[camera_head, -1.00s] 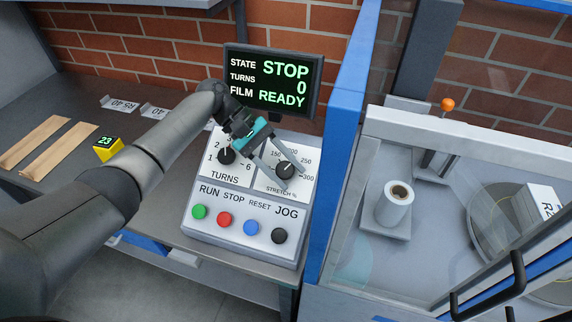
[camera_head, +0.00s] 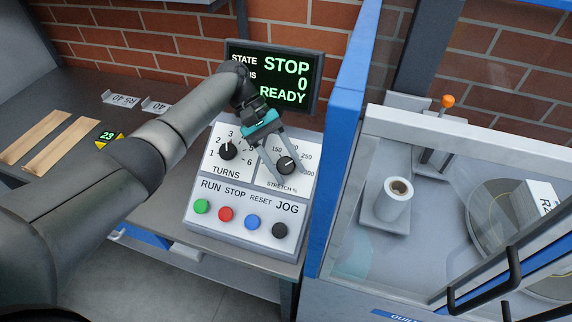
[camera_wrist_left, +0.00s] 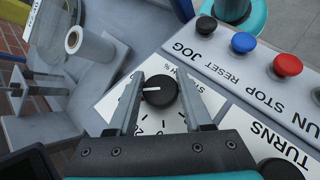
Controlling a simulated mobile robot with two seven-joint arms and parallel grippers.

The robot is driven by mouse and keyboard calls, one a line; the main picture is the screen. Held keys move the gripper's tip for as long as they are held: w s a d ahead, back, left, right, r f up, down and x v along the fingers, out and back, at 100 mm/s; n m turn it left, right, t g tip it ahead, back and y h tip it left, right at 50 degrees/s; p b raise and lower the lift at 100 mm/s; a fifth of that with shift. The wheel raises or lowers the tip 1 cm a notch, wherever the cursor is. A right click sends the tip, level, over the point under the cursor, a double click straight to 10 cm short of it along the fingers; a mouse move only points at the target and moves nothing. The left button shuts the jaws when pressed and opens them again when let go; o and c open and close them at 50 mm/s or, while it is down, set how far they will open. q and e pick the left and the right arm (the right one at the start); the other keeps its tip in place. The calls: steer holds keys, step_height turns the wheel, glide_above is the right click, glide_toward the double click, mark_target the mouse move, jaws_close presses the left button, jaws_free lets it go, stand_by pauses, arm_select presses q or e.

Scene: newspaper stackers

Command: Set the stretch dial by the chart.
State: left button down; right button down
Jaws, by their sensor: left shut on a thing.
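The stretch dial (camera_head: 285,166) is a black round knob on the right white plate of the control panel (camera_head: 205,187), with a scale marked 150 to 300. My left gripper (camera_head: 285,178) is shut on this dial, one finger on each side. In the left wrist view the dial (camera_wrist_left: 160,90) sits between the fingers (camera_wrist_left: 157,92), and its white pointer line points left in that picture. Part of the scale is hidden by the fingers. I cannot make out a chart. My right gripper is not in view.
The turns dial (camera_head: 228,151) is close left of the gripper. Green, red, blue and black buttons (camera_head: 252,222) line the panel's front. A display (camera_head: 300,75) reads STOP, 0, READY. A blue post (camera_head: 345,130) and a clear-walled enclosure stand right.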

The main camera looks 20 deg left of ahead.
arm_select(q)
steer(key=shift+c, duration=1.7)
jaws_free()
steer(key=shift+f, duration=0.1)
steer(key=shift+a, duration=0.1)
steer(key=v, duration=1.5)
